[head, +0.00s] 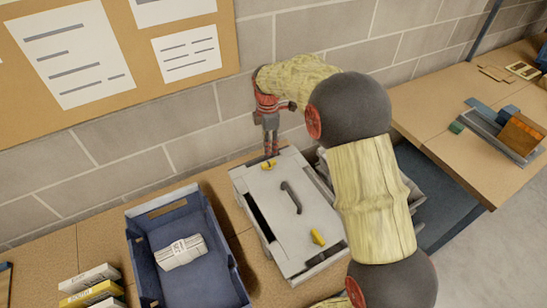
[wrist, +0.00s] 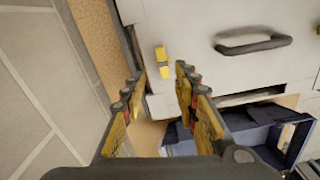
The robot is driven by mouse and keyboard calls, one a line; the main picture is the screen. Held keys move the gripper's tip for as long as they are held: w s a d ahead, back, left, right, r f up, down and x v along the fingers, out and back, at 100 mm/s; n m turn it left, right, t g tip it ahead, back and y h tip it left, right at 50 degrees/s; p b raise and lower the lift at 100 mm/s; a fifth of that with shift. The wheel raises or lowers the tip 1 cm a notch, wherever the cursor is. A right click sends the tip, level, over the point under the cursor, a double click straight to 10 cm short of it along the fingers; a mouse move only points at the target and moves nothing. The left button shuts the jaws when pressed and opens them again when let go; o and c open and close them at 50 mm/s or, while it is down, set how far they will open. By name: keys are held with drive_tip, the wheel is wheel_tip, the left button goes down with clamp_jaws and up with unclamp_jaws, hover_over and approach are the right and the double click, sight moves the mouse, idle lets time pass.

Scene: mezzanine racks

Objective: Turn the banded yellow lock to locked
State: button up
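A small yellow lock (wrist: 161,54) sits on the grey case lid (wrist: 205,20); a pale band appears to cross its middle in the wrist view. In the head view this lock (head: 268,165) is at the lid's far edge, just below my gripper (head: 271,148). A second yellow lock (head: 317,237) is at the near edge; I cannot make out a band on it. In the wrist view my gripper (wrist: 160,74) is open and empty, its fingertips either side of the line to the far lock, apparently not touching it. Lock markings are too small to read.
A dark handle (head: 291,197) stands up from the lid's middle. A blue bin (head: 140,245) with a white packet (head: 180,252) is left of the case. The block wall (head: 130,145) rises close behind my gripper. A grey container (head: 412,192) is partly hidden by my arm.

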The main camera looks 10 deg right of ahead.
sight(268, 162)
drive_tip(key=shift+s+a+n, duration=0.15)
drive_tip(key=shift+s+n, duration=0.05)
drive_tip(key=shift+n, duration=0.6)
drive_tip(key=shift+f, duration=0.15)
drive_tip(key=shift+f+b, duration=0.55)
drive_tip(key=shift+f, duration=3.3)
drive_tip(key=c, duration=0.3)
drive_tip(key=c, duration=0.4)
clamp_jaws()
